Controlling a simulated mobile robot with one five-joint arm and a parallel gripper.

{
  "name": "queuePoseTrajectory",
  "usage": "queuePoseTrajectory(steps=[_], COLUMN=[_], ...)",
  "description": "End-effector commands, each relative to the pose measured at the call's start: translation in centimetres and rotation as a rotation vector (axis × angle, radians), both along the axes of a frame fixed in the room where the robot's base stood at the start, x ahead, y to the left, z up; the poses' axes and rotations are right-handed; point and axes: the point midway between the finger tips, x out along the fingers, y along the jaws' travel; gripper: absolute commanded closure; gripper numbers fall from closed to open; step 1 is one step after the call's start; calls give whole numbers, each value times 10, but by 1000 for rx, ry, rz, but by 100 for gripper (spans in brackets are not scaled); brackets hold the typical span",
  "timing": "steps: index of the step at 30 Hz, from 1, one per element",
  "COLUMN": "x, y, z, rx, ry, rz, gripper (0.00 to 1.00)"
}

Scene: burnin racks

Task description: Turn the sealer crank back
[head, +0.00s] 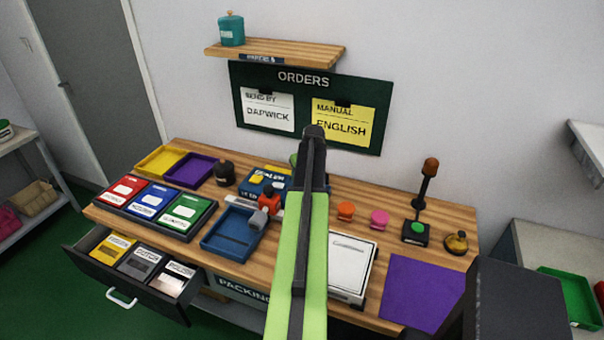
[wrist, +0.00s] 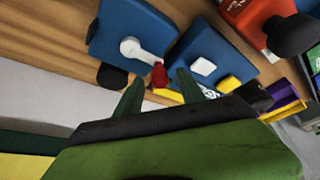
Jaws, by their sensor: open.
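A second blue block (wrist: 200,50) with a white button (wrist: 203,67) lies beside the crank.
An orange-red device with a dark knob (head: 268,200) and a blue tray (head: 230,235) lie in front of the sealer. A dark round jar (head: 224,172) stands to its left. The orders board (head: 310,105) hangs behind. A drawer (head: 125,278) stands open at front left.

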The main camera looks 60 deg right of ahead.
Motion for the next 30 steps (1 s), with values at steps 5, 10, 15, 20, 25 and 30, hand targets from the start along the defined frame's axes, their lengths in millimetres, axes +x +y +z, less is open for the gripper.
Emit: queuePoseTrajectory(steps=[5,10,15,20,25,30], x=[-10,-22,-34,-43,-46,-46], y=[10,20,30,38,40,40], z=[42,82,121,146,150,148], rx=[0,1,1,1,2,1], ry=[0,0,1,2,1,2], rz=[-1,-2,-1,-1,-1,0], gripper=[54,54,54,54,54,54])
